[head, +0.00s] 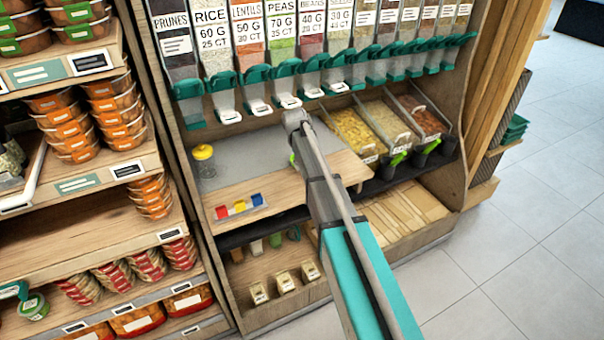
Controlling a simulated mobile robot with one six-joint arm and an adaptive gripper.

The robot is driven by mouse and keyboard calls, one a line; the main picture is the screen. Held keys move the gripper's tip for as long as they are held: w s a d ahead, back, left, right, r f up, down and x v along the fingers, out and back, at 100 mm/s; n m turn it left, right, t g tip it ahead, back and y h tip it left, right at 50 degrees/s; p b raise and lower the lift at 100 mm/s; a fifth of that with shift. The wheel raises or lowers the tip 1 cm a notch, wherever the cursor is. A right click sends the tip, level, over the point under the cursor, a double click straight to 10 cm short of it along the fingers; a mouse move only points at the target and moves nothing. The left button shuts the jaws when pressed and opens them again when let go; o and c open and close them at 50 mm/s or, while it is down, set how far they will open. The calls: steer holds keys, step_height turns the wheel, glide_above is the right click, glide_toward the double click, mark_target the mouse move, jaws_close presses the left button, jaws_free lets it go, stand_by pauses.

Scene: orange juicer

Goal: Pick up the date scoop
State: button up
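Three open bins stand side by side right of my arm in the head view, with yellow (354,131), pale yellow (387,121) and reddish-brown (419,114) contents. Bright green scoop-like handles show at their fronts, including one at the middle bin (399,158) and one at the right bin (432,146). I cannot read the bin labels, so I cannot tell which scoop is for dates. The grey far end of my arm (296,119) is over the counter, left of the bins. My gripper's fingers cannot be made out there. A small green piece (292,158) shows beside the arm.
Dispensers with teal spouts (253,76) hang above the counter. A yellow-lidded jar (203,161) and a holder with red, yellow and blue pieces (240,207) stand on the left. Shelves of packaged food (122,108) are farther left. Open tiled floor (530,230) lies right.

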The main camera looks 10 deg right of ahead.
steer(key=shift+w+d+f+b, duration=0.1)
steer(key=shift+d+f+b, duration=0.05)
steer(key=shift+f+b, duration=0.6)
steer(key=shift+d+f+b, duration=0.15)
steer(key=shift+f+b, duration=0.35)
steer(key=shift+f, duration=0.3)
steer(key=shift+f, duration=0.15)
steer(key=shift+d+f+b, duration=0.25)
steer(key=shift+f+b, duration=0.55)
steer(key=shift+b, duration=0.05)
steer(key=shift+d+f+b, duration=0.2)
steer(key=shift+f+b, duration=0.6)
steer(key=shift+b, duration=0.05)
steer(key=shift+d+f+b, duration=0.25)
steer(key=shift+f+b, duration=0.55)
steer(key=shift+b, duration=0.05)
jaws_close()
